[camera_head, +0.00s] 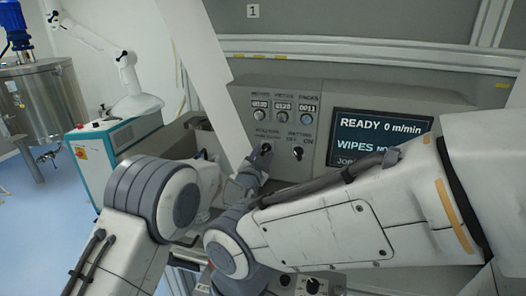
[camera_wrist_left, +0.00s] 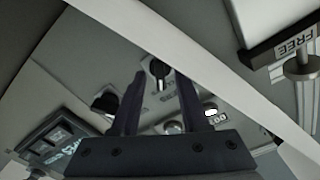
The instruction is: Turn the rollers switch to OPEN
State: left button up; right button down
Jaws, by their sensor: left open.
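The rollers switch (camera_head: 266,147) is a small dark knob on the grey control panel, left of a second dark knob (camera_head: 297,153) marked ON. My left gripper (camera_head: 257,162) is just below and in front of the rollers switch in the head view. In the left wrist view, its two dark fingers (camera_wrist_left: 158,88) are apart, and the black rollers switch (camera_wrist_left: 158,68) shows between their tips. I cannot tell whether they touch it. Its lettering is too small to read, and its setting is unclear. My right gripper is not in view.
A screen (camera_head: 378,137) reading READY 0 m/min sits right of the switches. Several counters (camera_head: 283,107) are above them. A white slanted bar (camera_head: 228,135) stands close to the left of the switch. A bar labelled FREE (camera_wrist_left: 290,42) shows in the wrist view.

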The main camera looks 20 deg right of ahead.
pick_arm(q)
jog(key=shift+w, duration=0.15)
grip_shut()
jog(key=shift+f+n+b, duration=0.1)
jog(key=shift+n+b, duration=0.2)
jog(key=shift+b, duration=0.25)
jog(key=n+b, duration=0.7)
jog(key=b, duration=0.3)
jog(key=shift+f+n, duration=0.15)
jog(key=shift+n, duration=0.25)
jog(key=shift+r+n+b, duration=0.2)
jog(key=shift+n+b, duration=1.5)
jog(key=shift+n, duration=0.1)
